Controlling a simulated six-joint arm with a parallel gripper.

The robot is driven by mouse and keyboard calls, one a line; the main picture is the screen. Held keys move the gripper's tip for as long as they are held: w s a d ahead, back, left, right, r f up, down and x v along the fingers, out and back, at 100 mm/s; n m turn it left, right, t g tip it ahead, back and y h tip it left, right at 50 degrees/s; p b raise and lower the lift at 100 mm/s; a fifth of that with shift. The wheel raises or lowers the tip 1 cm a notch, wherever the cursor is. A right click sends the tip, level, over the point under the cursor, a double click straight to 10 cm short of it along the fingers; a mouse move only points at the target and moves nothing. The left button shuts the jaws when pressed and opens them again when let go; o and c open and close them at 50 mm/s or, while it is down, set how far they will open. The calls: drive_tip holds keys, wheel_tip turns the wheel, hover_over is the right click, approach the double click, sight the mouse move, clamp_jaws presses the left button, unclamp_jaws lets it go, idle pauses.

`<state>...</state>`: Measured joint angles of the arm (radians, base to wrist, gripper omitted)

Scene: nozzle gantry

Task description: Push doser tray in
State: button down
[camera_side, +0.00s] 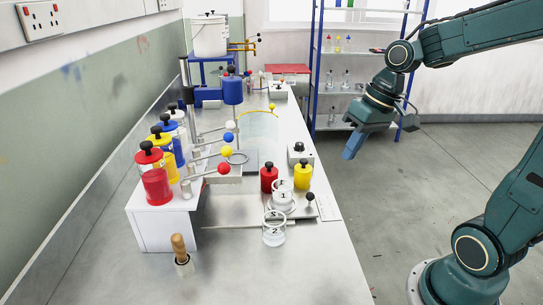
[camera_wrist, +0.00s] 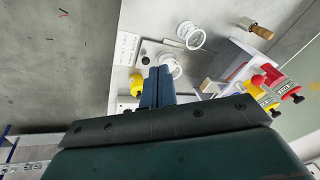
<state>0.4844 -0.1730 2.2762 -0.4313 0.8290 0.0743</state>
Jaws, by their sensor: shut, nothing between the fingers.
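The doser tray appears to be the flat pale plate (camera_side: 296,211) on the bench, with a black ball knob (camera_side: 309,197) at its right edge. A clear jar (camera_side: 281,199) stands on it. In the wrist view the plate (camera_wrist: 150,50) shows with the jar (camera_wrist: 176,68) on it, partly hidden by my fingers. My gripper (camera_side: 352,148) is shut and empty, in the air to the right of the bench, above and apart from the tray. Its fingers (camera_wrist: 157,72) also show shut in the wrist view.
A red jar (camera_side: 268,179) and a yellow jar (camera_side: 302,176) stand behind the plate. A clear glass (camera_side: 273,231) stands in front. Levers with coloured balls (camera_side: 224,168) and a white stand (camera_side: 160,224) with coloured canisters are at left. The front bench is mostly clear.

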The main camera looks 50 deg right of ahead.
sight(274, 190)
drive_tip(key=w+d+f+m+y, duration=0.1)
drive_tip(key=d+f+m+y, duration=0.1)
drive_tip(key=d+f, duration=0.3)
drive_tip(key=w+d+f+m+t+y, duration=0.1)
drive_tip(key=d+f, duration=0.4)
drive_tip(key=d, duration=0.5)
drive_tip(key=shift+w+f+m+y, duration=0.25)
drive_tip(key=shift+w+m+y, duration=0.2)
drive_tip(key=shift+m+y, duration=0.3)
drive_tip(key=shift+f, duration=0.1)
drive_tip(key=x, duration=1)
drive_tip(key=shift+w+a, duration=0.15)
drive_tip(key=shift+w, duration=0.05)
drive_tip(key=shift+w+a, duration=0.6)
drive_tip(key=shift+a, duration=0.2)
drive_tip(key=shift+w+a+f, duration=0.2)
drive_tip(key=shift+w+a, duration=0.25)
drive_tip(key=shift+a, duration=0.25)
drive_tip(key=shift+w, duration=0.1)
drive_tip(key=w+a, duration=0.9)
drive_tip(key=shift+w+a, duration=0.3)
drive_tip(key=shift+a, duration=0.1)
